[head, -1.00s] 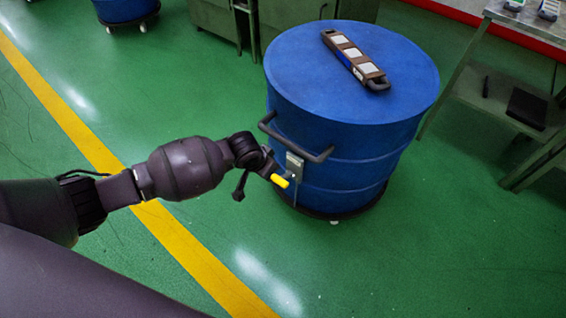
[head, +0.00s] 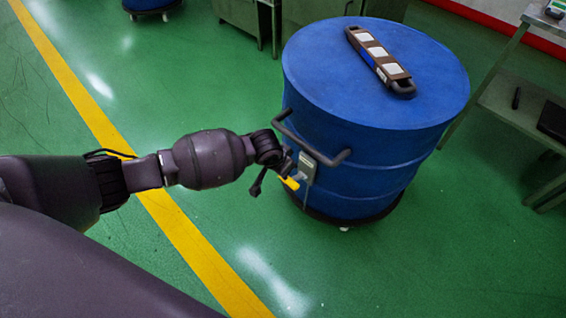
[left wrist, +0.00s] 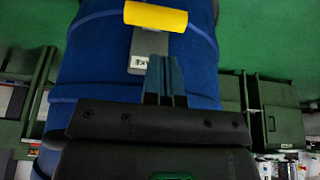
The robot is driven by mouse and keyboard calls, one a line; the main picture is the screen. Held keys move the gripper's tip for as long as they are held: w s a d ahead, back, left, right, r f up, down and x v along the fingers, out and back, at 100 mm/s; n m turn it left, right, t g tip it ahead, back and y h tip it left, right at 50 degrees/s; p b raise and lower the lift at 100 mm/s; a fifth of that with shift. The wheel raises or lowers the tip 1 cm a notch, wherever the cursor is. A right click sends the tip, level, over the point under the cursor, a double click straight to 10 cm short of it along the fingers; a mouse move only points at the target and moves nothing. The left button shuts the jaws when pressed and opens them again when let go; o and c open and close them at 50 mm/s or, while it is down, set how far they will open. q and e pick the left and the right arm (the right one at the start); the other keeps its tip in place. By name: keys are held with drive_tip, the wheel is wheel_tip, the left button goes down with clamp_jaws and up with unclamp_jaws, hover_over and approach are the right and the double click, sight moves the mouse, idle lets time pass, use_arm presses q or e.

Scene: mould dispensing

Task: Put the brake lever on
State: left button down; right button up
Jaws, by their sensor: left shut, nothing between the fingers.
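The brake lever (head: 291,183) is a short yellow bar low on the near side of a blue drum (head: 330,130), at a grey plate with a label (head: 307,167). In the left wrist view the yellow lever (left wrist: 156,18) lies across the top, with the grey plate (left wrist: 150,52) below it. My left gripper (head: 284,174) is at the lever in the head view; whether it touches is too small to tell. Its fingers (left wrist: 164,78) are together, empty, and appear just below the lever in the left wrist view. My right gripper is in neither view.
A dark push handle (head: 310,145) sticks out from the drum just above the lever. A brown and white device (head: 380,60) lies on the drum's lid. A metal table (head: 510,100) stands at the right. Green floor is clear in front.

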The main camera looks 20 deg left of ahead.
use_arm(q)
drive_tip(key=b, duration=0.1)
hover_over(295, 179)
drive_tip(key=s+a, duration=0.2)
wheel_tip(295, 179, down, 4)
drive_tip(key=shift+s+a+f, duration=0.1)
drive_tip(key=shift+w+f+b, duration=0.25)
drive_tip(key=shift+b, duration=0.1)
drive_tip(key=shift+w+r, duration=0.1)
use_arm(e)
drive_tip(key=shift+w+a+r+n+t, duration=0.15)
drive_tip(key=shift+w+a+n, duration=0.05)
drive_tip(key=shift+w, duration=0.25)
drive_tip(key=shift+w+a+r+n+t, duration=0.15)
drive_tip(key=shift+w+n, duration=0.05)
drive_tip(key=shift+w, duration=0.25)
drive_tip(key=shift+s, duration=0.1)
